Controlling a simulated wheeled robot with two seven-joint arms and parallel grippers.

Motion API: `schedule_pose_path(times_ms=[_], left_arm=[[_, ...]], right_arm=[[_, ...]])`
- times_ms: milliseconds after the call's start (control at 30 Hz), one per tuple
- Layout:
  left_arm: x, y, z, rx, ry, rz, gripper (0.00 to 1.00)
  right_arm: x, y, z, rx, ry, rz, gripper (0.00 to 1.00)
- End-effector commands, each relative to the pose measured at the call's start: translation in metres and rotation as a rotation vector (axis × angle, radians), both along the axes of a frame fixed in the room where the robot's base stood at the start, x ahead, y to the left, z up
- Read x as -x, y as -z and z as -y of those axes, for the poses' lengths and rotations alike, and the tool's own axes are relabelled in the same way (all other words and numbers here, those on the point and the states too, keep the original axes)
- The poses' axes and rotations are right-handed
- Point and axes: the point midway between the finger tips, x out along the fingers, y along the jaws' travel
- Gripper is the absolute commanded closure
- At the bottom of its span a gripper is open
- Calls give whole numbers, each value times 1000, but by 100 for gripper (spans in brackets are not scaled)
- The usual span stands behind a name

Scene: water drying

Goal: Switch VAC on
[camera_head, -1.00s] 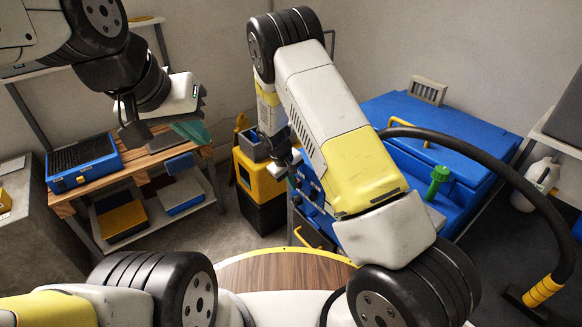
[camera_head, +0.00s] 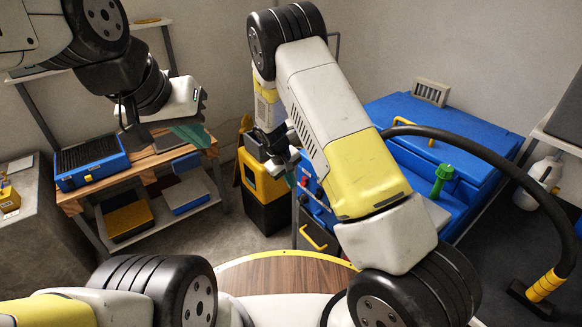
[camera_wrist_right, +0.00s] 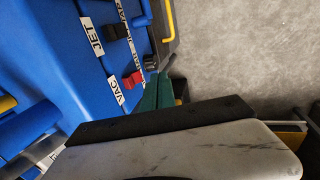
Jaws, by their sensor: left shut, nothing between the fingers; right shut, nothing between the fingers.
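The blue machine (camera_head: 455,125) stands on the right in the head view. In the right wrist view its blue panel (camera_wrist_right: 85,65) carries labels JET (camera_wrist_right: 92,36) and VAC (camera_wrist_right: 116,90). A red switch (camera_wrist_right: 133,79) sits beside VAC and a black switch (camera_wrist_right: 114,32) beside JET. My right gripper (camera_wrist_right: 154,92) is shut and empty, its green fingertips close beside the red switch; contact cannot be told. It also shows at the panel in the head view (camera_head: 291,179). My left gripper (camera_head: 192,133) is shut and empty, raised at the left.
A black hose (camera_head: 480,150) arches over the machine to a yellow-banded wand (camera_head: 546,285). A yellow and black bin (camera_head: 262,180) stands left of the machine. A wooden workbench (camera_head: 140,165) with a blue case (camera_head: 92,165) is at the left. Bare floor lies between.

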Motion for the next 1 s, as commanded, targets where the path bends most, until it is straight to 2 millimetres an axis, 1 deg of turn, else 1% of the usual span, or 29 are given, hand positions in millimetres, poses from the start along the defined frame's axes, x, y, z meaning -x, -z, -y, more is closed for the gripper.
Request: schedule_pose_path(times_ms=[267,500,600,767,1000], left_arm=[[0,0,0,0,0,-1,100],[0,0,0,0,0,0,100],[0,0,0,0,0,0,100],[0,0,0,0,0,0,100],[0,0,0,0,0,0,100]], right_arm=[[6,-38,-10,-2,-1,2,100],[13,-77,-19,-3,0,2,100],[15,-88,-22,-2,-1,2,100],[17,-96,-24,0,0,0,100],[17,-96,-24,0,0,0,100]])
